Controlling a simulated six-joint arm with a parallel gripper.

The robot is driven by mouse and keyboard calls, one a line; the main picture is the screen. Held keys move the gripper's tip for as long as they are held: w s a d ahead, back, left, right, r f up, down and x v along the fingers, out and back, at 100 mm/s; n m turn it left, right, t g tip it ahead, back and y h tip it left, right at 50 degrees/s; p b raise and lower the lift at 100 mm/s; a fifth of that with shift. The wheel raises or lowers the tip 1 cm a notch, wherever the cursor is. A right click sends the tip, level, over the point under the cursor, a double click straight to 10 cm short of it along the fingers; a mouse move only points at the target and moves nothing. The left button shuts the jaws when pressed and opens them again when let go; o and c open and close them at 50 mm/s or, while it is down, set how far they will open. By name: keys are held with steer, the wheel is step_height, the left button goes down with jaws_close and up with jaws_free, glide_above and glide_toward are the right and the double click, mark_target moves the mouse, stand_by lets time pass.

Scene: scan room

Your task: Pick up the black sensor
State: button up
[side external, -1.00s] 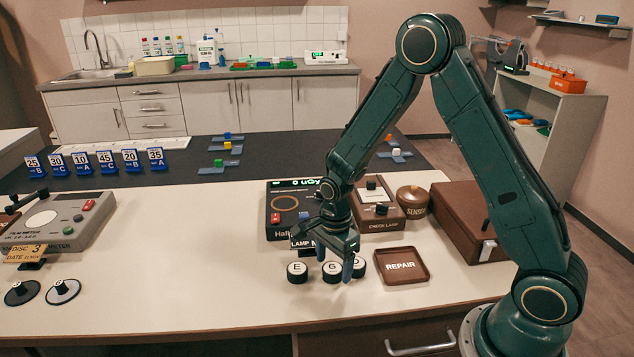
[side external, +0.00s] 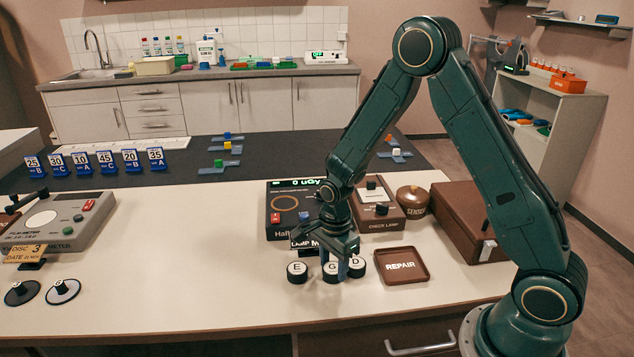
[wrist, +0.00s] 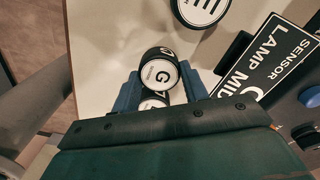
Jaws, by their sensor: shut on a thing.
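Several short black pucks with white lettered tops stand in a row on the bench. The puck marked E (side external: 297,272) is at the left, G (side external: 331,269) in the middle and D (side external: 357,262) at the right. My gripper (side external: 336,262) points down over the row, shut on the black G puck, with one blue finger hiding part of it. In the wrist view the G puck (wrist: 160,72) shows between the blue fingers (wrist: 160,88). The E puck (wrist: 201,8) is at the top edge, apart. Another round label below G is mostly hidden.
A brown tray marked REPAIR (side external: 402,266) lies right of the pucks. A dark boxed device (side external: 283,212) with a sign stands behind, beside a brown check lamp box (side external: 386,221). A brown case (side external: 462,222) is farther right.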

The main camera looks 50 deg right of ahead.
mark_target(333, 266)
steer(key=shift+r, duration=0.1)
step_height(333, 266, up, 20)
stand_by(0.9)
steer(key=shift+w, duration=0.1)
stand_by(0.5)
steer(key=w+d+f, duration=0.2)
steer(key=w+d, duration=0.1)
steer(key=w, duration=0.5)
steer(key=w+d+f, duration=0.2)
steer(key=w+d, duration=0.2)
steer(key=w, duration=0.4)
steer(key=w+d+f, duration=0.2)
steer(key=w+d, duration=0.1)
steer(key=w, duration=0.5)
steer(key=shift+w+d+f, duration=0.2)
steer(key=shift+d+f, duration=0.1)
steer(key=shift+f, duration=0.1)
steer(key=shift+f, duration=0.15)
steer(key=shift+f, duration=3.9)
